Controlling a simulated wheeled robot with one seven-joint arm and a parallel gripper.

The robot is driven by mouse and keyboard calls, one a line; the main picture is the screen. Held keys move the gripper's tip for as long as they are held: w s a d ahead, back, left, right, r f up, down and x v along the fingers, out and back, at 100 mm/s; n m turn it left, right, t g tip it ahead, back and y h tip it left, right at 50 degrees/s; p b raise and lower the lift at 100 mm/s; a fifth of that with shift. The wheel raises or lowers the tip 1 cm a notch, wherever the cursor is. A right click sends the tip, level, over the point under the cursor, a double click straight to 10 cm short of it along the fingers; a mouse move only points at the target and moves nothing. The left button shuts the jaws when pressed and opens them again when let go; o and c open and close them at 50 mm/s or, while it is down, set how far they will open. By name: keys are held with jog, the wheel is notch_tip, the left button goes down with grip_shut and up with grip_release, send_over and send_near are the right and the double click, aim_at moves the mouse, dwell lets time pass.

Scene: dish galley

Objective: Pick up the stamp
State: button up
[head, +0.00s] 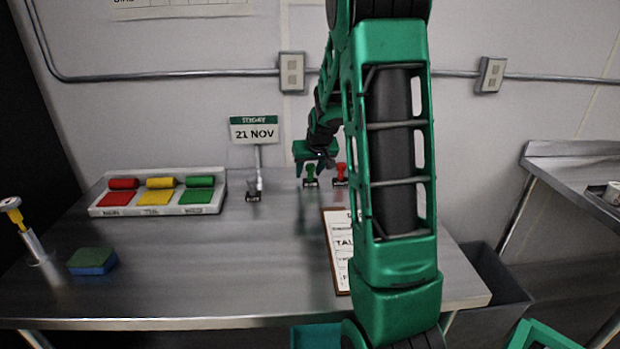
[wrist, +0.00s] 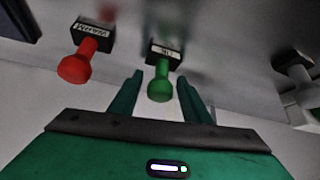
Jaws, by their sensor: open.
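A green-handled stamp (head: 310,174) stands upright on the steel table below my gripper (head: 316,162). In the wrist view the green stamp (wrist: 160,85) shows between the two fingers of my gripper (wrist: 160,82), its black base beyond the fingertips. My gripper is open and empty. I cannot tell whether a finger touches the handle. A red-handled stamp (head: 341,173) stands just right of the green one; it also shows in the wrist view (wrist: 80,62), left of the fingers.
A tray of colour pads (head: 157,211) lies at the left of the table. A date sign (head: 254,131) stands behind the grey stamp. A clipboard (head: 338,262) lies partly behind my arm. A blue-green sponge (head: 92,262) lies front left. The table's centre (head: 240,265) is clear.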

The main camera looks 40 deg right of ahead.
jog(key=shift+w+d+f, duration=0.15)
jog(key=shift+w+f, duration=0.15)
jog(key=shift+f, duration=0.2)
jog(key=shift+c, duration=0.5)
jog(key=c, duration=0.9)
jog(key=shift+r, duration=0.1)
jog(key=shift+r, duration=0.55)
notch_tip(320, 180, up, 3)
jog(key=shift+f, duration=0.2)
jog(key=w+a+r, duration=0.2)
jog(key=a, duration=0.1)
jog(key=w+a+r, duration=0.2)
jog(key=a, duration=0.1)
jog(key=w+a+r, duration=0.2)
jog(key=a+r, duration=0.1)
jog(key=shift+w+a+r, duration=0.1)
jog(key=shift+w+a, duration=0.15)
jog(key=shift+w, duration=0.15)
